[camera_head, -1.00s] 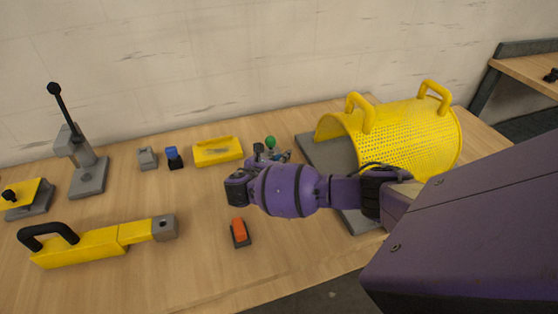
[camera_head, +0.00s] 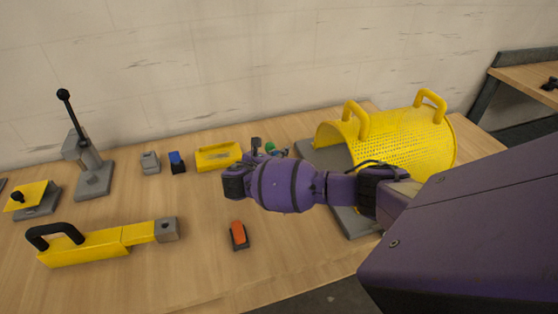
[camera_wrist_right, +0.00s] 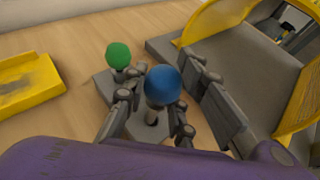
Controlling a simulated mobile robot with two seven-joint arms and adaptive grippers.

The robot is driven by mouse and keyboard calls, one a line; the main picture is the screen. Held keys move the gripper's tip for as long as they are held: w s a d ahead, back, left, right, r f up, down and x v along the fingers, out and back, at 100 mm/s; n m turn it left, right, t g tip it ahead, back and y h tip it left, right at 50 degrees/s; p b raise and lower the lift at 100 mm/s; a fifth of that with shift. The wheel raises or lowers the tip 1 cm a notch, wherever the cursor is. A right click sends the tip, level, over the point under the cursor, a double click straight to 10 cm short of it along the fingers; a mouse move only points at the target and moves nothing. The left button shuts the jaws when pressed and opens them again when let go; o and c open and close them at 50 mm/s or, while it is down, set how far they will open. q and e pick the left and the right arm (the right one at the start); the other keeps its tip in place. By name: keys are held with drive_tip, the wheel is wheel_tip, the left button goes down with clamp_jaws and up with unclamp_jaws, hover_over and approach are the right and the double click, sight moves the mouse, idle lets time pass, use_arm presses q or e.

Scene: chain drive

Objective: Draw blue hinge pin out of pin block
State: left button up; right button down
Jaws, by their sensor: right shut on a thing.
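The blue hinge pin has a round blue head (camera_wrist_right: 163,84) in the right wrist view. A short grey shaft shows below the head, above the grey pin block (camera_wrist_right: 150,131). My right gripper (camera_wrist_right: 153,112) has fingers on both sides of the shaft, just under the head, and is shut on the pin. How deep the shaft sits in the block cannot be told. A second pin with a green head (camera_wrist_right: 118,55) stands behind it to the left; its head also shows in the head view (camera_head: 270,146). My wrist hides the blue pin in the head view.
A yellow tray (camera_head: 218,167) lies left of my right gripper. A yellow perforated guard (camera_head: 405,150) on a grey base stands to the right. An orange-topped piece (camera_head: 238,235) lies in front, and a yellow tool with a black handle (camera_head: 100,243) at the front left.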

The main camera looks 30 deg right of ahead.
drive_tip(key=shift+r, duration=1.75)
use_arm(q)
drive_tip(key=shift+w+r, duration=0.15)
drive_tip(key=shift+r, duration=0.1)
use_arm(e)
drive_tip(key=shift+r, duration=1.25)
use_arm(q)
drive_tip(key=shift+a, duration=0.1)
use_arm(e)
drive_tip(key=shift+d, duration=0.1)
